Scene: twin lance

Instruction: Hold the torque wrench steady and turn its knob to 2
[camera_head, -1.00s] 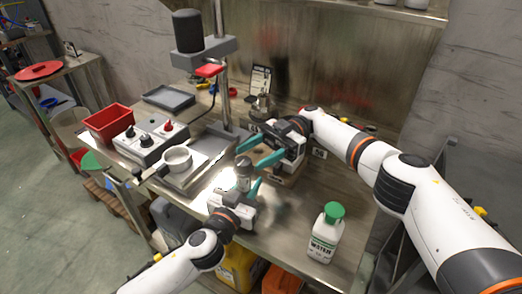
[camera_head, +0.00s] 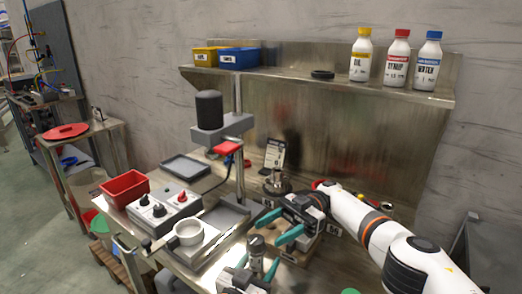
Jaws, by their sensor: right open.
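A dark grey upright cylinder (camera_head: 257,246) with a lighter lower part stands near the front of the bench and may be the torque wrench; its scale and knob marks are too small to read. My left gripper (camera_head: 259,266) is low in the picture, with teal fingers on either side of this cylinder; whether they touch it is unclear. My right gripper (camera_head: 273,228) is open, its teal fingers just above and behind the cylinder, pointing left. A wooden-looking block is partly hidden under the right gripper.
A press stand (camera_head: 210,118) rises behind. To the left are a red bin (camera_head: 125,188), a control box (camera_head: 163,208), a white cup (camera_head: 188,232) and a grey tray (camera_head: 186,167). A shelf (camera_head: 300,79) holds bottles and bins. A green cap (camera_head: 350,291) shows at the bottom edge.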

